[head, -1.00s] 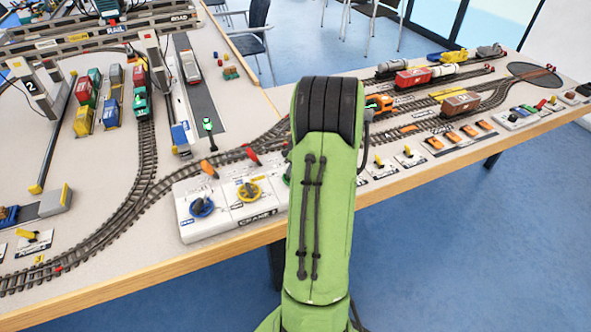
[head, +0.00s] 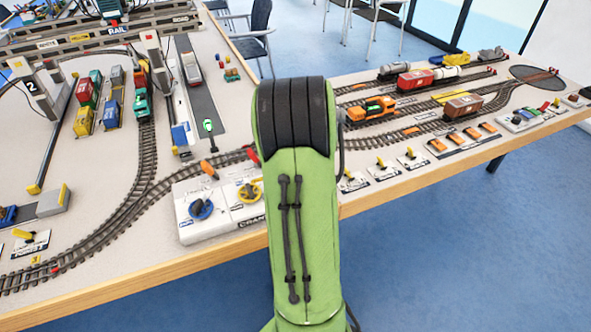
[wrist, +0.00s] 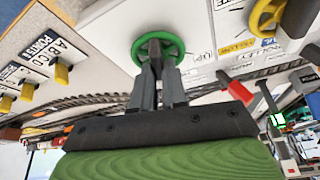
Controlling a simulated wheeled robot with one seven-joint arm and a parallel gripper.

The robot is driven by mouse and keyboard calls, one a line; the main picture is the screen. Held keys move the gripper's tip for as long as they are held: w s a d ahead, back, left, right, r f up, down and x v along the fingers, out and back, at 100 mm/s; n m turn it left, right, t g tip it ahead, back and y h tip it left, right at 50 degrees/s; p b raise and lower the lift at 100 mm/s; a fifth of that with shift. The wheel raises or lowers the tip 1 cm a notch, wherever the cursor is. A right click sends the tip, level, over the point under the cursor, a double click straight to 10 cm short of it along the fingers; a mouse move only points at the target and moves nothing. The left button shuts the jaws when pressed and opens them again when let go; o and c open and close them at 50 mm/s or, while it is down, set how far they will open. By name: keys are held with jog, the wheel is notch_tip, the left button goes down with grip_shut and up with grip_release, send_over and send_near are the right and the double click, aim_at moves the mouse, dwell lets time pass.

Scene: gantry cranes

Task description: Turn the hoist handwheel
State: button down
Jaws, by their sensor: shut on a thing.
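A green handwheel (wrist: 174,46), with the label "UP" beside it, is on a pale control panel in the wrist view. The fingers cover part of the rim and hub, so the exact gripped part is hard to see. In the head view my green arm hides the green wheel and the gripper. The control panel (head: 208,228), marked "CRANE", shows there to the left of my arm.
A blue handwheel (head: 201,208) and a yellow handwheel (head: 249,191) sit left on the same panel. A red lever (wrist: 236,86) stands close to my gripper. Yellow switch levers (wrist: 61,74) line the other side. Tracks run behind the panel.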

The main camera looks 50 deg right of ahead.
jog(key=shift+m, duration=0.3)
dwell(0.4)
jog(key=c, duration=1.2)
grip_release()
jog(key=shift+o, duration=0.2)
jog(key=p+v, duration=0.4)
jog(key=v, duration=1.1)
jog(key=shift+r+p, duration=0.35)
jog(key=shift+r, duration=0.05)
jog(key=shift+w+a, duration=0.1)
jog(key=shift+a, duration=0.05)
